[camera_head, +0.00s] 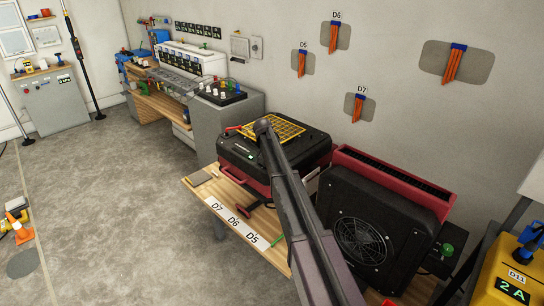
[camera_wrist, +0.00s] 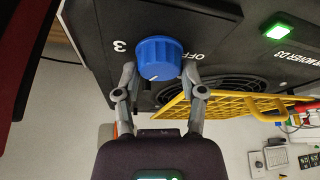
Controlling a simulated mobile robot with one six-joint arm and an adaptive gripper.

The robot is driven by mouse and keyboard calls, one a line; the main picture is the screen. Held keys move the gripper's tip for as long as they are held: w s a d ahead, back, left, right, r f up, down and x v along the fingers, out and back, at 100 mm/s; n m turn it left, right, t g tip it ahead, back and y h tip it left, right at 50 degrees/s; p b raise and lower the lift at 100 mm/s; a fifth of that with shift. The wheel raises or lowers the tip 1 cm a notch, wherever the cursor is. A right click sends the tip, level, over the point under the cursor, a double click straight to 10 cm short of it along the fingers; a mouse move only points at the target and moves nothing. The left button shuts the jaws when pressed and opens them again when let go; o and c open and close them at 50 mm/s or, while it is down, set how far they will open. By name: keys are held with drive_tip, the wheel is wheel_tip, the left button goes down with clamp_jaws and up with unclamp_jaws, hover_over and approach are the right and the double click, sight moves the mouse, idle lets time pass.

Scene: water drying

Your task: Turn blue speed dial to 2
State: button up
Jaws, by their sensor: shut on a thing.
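The blue speed dial (camera_wrist: 158,58) sits on the black panel of the air mover, in the wrist view. My gripper (camera_wrist: 160,80) is shut on the blue dial, with a finger on each side of its lower part. A small white mark shows low on the dial's right side. A "3" is printed left of the dial and "OFF" to its right; no 2 is visible. In the head view the black air mover (camera_head: 235,155) with its yellow grille (camera_head: 288,131) stands on the wooden bench. My arm hides the gripper and dial there.
A lit green switch (camera_wrist: 280,32) is on the panel right of the dial. The yellow grille (camera_wrist: 235,103) lies close to my right finger. In the head view, a black and red fan unit (camera_head: 385,215) stands to the right. The floor (camera_head: 120,190) at left is mostly clear.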

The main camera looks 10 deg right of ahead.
drive_tip(key=shift+m, duration=0.7)
drive_tip(key=o, duration=1.1)
drive_tip(key=shift+o, duration=0.2)
drive_tip(key=shift+h, duration=0.3)
drive_tip(key=shift+n, duration=0.3)
